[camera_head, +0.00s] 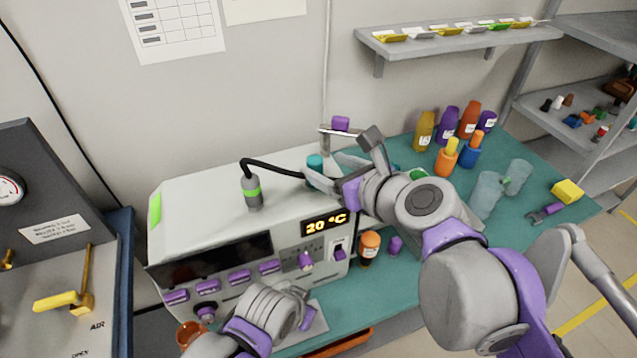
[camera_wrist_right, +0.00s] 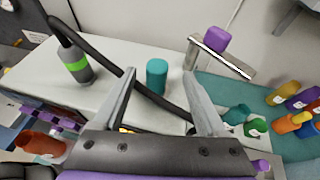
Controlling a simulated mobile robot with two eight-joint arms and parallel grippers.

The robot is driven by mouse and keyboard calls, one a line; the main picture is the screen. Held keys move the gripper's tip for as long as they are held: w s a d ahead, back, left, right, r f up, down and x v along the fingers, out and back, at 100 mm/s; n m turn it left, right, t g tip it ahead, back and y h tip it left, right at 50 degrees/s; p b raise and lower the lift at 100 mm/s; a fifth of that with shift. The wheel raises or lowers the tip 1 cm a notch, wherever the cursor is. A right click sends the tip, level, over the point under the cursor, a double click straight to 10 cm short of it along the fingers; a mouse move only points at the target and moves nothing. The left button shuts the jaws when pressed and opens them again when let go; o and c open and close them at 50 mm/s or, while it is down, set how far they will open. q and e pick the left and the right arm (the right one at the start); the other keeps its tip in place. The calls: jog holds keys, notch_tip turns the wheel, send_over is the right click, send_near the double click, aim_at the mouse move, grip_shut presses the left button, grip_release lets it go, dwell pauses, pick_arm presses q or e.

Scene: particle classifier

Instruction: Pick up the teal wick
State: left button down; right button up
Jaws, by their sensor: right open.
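The teal wick is a short teal cylinder (camera_wrist_right: 157,76) standing upright on the white top of the machine; it also shows in the head view (camera_head: 315,162). My right gripper (camera_head: 325,168) is open and empty, and its two fingers (camera_wrist_right: 160,78) point toward the wick. In the wrist view the wick appears between the fingertips, a little beyond them, with a visible gap on both sides. My left arm's end (camera_head: 275,310) is low in front of the machine; its fingers cannot be made out.
A black cable runs from a grey-green probe (camera_head: 252,192) behind the right gripper's fingers. A purple piece (camera_head: 341,124) sits on a metal bar close behind the wick. Several colored bottles (camera_head: 448,130) stand on the teal bench to the right.

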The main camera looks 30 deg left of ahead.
aim_at(308, 160)
jog(key=x, duration=0.7)
jog(key=shift+s+a, duration=0.15)
jog(key=shift+a, duration=0.05)
jog(key=shift+d, duration=0.1)
grip_shut()
